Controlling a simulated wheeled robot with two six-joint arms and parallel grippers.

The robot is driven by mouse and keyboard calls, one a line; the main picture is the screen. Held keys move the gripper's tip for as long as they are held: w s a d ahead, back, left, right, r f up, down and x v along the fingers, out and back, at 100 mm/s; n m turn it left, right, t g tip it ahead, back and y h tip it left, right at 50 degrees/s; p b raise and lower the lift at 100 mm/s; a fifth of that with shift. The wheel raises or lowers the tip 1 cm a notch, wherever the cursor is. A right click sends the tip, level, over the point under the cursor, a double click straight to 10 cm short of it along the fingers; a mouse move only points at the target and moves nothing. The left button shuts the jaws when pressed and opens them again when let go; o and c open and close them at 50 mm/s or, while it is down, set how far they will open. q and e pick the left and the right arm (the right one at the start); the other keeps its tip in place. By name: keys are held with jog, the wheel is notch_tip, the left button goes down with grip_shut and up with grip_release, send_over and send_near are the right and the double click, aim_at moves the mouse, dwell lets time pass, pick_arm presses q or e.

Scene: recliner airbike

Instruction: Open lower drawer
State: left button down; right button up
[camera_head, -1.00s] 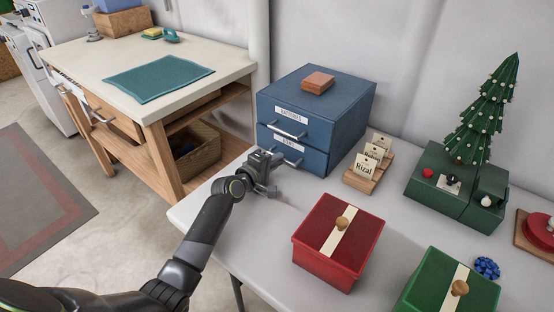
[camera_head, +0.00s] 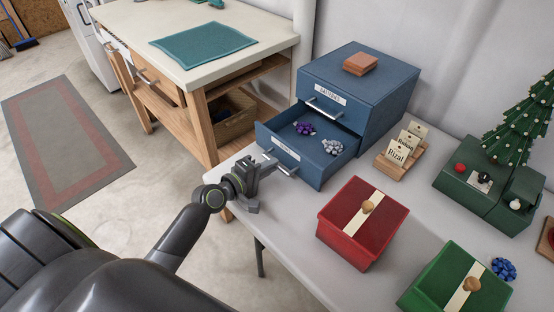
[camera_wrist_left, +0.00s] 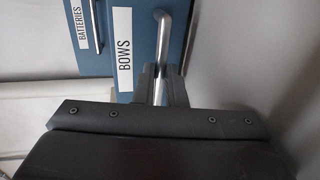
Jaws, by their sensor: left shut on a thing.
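The blue two-drawer cabinet (camera_head: 372,80) stands on the white table. Its lower drawer (camera_head: 288,163) is pulled out, showing a purple bow (camera_head: 304,128) and a silver bow (camera_head: 332,147) inside. The upper drawer (camera_head: 325,103), labelled BATTERIES, is closed. My left gripper (camera_head: 268,166) is shut on the lower drawer's metal handle (camera_head: 284,167) at the drawer's front. In the left wrist view the handle (camera_wrist_left: 164,45) runs between the fingers (camera_wrist_left: 160,85), beside the BOWS label (camera_wrist_left: 123,50). My right gripper is not in view.
A red box (camera_head: 345,240) and a green box (camera_head: 437,285) stand in front and to the right. A wooden card holder (camera_head: 394,168) is right of the cabinet. A wooden workbench (camera_head: 190,95) stands behind at left.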

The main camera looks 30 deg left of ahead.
pick_arm(q)
jog(key=shift+s, duration=0.15)
jog(key=c, duration=1.5)
grip_release()
jog(key=shift+b+v, duration=0.8)
jog(key=shift+v, duration=7.9)
jog(key=shift+f, duration=0.1)
